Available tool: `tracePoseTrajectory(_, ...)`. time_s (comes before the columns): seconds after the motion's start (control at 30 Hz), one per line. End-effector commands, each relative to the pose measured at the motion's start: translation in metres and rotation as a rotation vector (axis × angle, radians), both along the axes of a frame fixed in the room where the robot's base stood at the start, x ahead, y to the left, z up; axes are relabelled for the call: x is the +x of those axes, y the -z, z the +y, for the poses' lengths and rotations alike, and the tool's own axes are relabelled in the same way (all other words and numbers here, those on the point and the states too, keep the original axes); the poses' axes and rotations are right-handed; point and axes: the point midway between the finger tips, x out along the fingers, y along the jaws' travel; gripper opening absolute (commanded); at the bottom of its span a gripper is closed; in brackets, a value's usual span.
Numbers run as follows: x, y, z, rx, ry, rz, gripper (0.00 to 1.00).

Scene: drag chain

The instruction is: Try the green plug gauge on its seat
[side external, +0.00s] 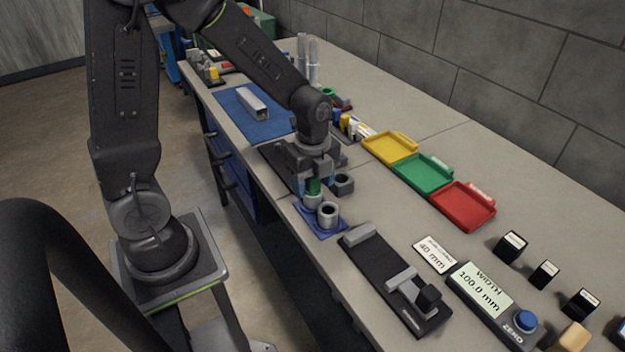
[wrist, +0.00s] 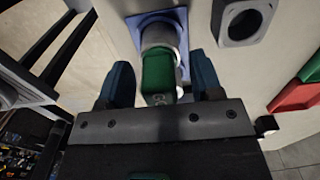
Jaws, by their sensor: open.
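The green plug gauge (side external: 314,187) stands under my gripper (side external: 314,184), on or just over the blue mat (side external: 318,231). In the wrist view the green handle (wrist: 158,72) lies between the two blue fingers of my gripper (wrist: 161,80), with a gap on each side. My gripper is open around it. A light grey cylinder (wrist: 158,36) shows beyond the handle; I cannot tell where gauge ends and seat begins. A grey ring (side external: 328,213) sits on the same mat, beside the gauge. A dark grey block with a round hole (side external: 343,183) stands close by and also shows in the wrist view (wrist: 243,20).
Yellow (side external: 389,147), green (side external: 422,174) and red (side external: 463,205) trays line the wall side. A black slide fixture (side external: 395,280) and a width readout (side external: 483,298) stand toward the front. A blue sheet (side external: 245,116) with a metal bar lies behind my gripper.

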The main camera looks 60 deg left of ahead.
Motion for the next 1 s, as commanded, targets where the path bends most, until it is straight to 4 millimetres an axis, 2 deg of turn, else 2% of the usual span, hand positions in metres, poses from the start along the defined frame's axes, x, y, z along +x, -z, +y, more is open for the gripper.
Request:
tracePoseTrajectory(0.17, -0.0001, -0.0001, 0.0, 0.0, 0.0, 0.0, 0.59)
tracePoseTrajectory(0.73, 0.0003, -0.0007, 0.0, 0.0, 0.0, -0.001, 0.04)
tracePoseTrajectory(1.0, 0.0006, -0.0086, 0.0001, 0.0, 0.0, -0.002, 0.04)
